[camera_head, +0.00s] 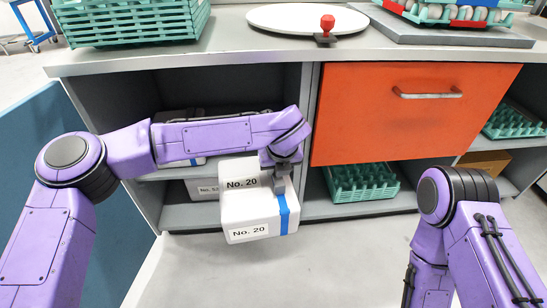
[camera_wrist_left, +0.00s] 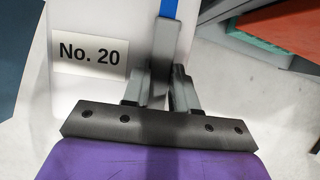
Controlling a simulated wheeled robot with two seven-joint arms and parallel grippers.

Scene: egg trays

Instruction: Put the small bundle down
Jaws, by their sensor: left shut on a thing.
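The bundle is a white box (camera_head: 250,210) with "No. 20" labels on its top and front and a blue strap (camera_head: 284,214) down its right side. It hangs in front of the shelf opening, apparently above the floor. My left gripper (camera_head: 281,178) is at the top of the box, shut on it near the strap. In the left wrist view the white box (camera_wrist_left: 85,90) lies under the gripper (camera_wrist_left: 160,88), with the blue strap (camera_wrist_left: 168,8) running away from the fingers. The exact grip is partly hidden. My right gripper is out of view.
Another white labelled box (camera_head: 203,188) sits in the left shelf bay behind my arm. An orange drawer front (camera_head: 400,110) is to the right, with a green tray (camera_head: 362,180) below it. The counter (camera_head: 240,40) is above. The floor (camera_head: 330,262) in front is clear.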

